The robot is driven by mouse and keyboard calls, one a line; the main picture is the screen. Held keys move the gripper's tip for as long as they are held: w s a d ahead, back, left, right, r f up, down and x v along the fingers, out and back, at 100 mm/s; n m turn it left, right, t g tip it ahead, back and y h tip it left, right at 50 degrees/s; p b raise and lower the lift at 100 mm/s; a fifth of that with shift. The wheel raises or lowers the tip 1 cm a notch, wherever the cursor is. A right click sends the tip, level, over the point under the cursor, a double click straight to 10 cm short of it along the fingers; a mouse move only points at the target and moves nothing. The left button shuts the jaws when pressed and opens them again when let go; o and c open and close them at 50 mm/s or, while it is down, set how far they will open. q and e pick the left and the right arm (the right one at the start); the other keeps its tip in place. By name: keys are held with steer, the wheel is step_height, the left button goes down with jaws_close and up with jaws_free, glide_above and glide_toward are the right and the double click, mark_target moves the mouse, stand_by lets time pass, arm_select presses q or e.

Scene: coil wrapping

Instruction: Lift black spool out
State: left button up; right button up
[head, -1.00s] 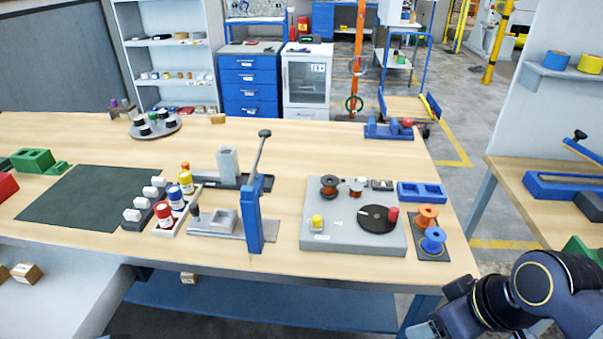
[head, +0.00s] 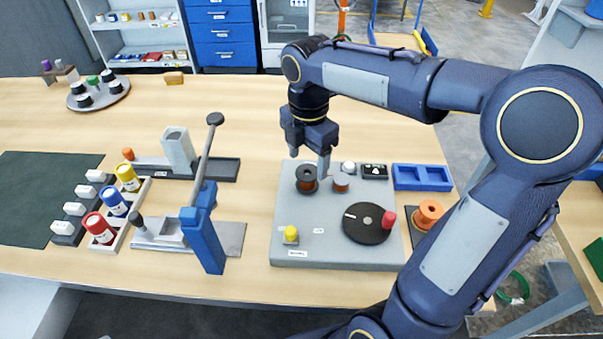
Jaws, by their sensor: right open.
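The black spool (head: 306,180), wound with copper-brown wire, stands upright at the back left of the grey winding base (head: 330,258). My right gripper (head: 309,160) is open and points down over the spool, its two fingers apart to the left and right. The fingertips look just above or beside the spool's top; I cannot tell whether they touch it. Nothing is seen in its jaws. My left gripper is not in view.
On the base are a smaller copper coil (head: 341,183), a black disc (head: 365,224) with a red knob (head: 389,219) and a yellow knob (head: 291,233). A blue lever press (head: 203,230) stands left. An orange spool (head: 428,212) is right, partly behind my arm.

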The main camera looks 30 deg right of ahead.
mark_target(307, 174)
step_height(307, 174, down, 6)
steer(key=shift+r, duration=0.25)
steer(key=shift+c, duration=0.3)
steer(key=c, duration=1)
